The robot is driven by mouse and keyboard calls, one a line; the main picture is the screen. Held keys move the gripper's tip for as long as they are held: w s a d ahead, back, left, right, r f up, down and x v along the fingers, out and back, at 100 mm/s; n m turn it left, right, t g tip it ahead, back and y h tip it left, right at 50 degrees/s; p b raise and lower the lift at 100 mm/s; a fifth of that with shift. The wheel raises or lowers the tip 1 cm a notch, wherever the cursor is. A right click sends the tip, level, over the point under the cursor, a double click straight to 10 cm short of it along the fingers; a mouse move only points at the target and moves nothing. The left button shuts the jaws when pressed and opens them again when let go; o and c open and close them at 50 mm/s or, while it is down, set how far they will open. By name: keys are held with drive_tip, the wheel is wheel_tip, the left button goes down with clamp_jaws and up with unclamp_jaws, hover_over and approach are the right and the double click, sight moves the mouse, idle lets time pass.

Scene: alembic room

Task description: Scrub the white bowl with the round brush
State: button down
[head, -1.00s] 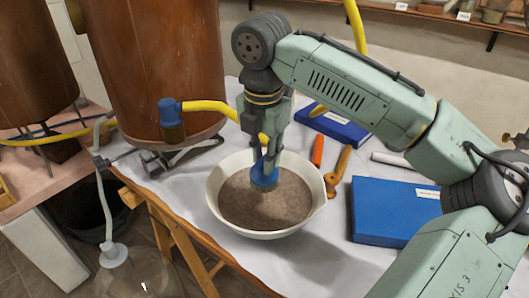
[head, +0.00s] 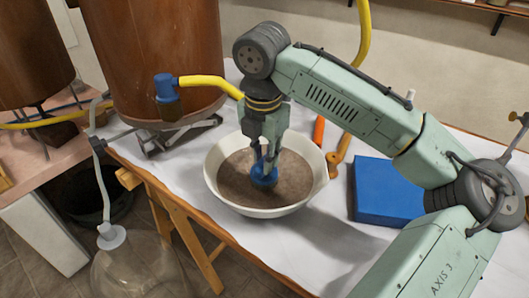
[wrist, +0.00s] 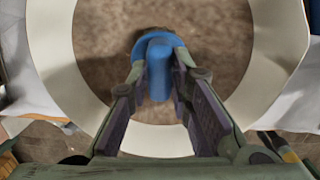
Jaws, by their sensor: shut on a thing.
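The white bowl (head: 312,197) stands on the white-covered table, its inside floor brown and grainy. It also fills much of the wrist view (wrist: 70,75). My gripper (head: 265,160) points down into the bowl and is shut on the round blue brush (head: 264,178). In the wrist view the brush (wrist: 158,65) sits between my two fingertips (wrist: 158,75). The brush is low inside the bowl, around its middle. Its underside is hidden, so I cannot tell for sure whether it touches the bowl's floor.
A blue box (head: 383,192) lies right of the bowl. An orange-handled tool (head: 318,130) and a wooden tool (head: 338,157) lie behind it. A large copper vessel (head: 155,60) with a yellow hose (head: 210,82) stands behind left. A glass carboy (head: 135,268) stands on the floor at front left.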

drive_tip(key=shift+f, duration=0.6)
idle(0.8)
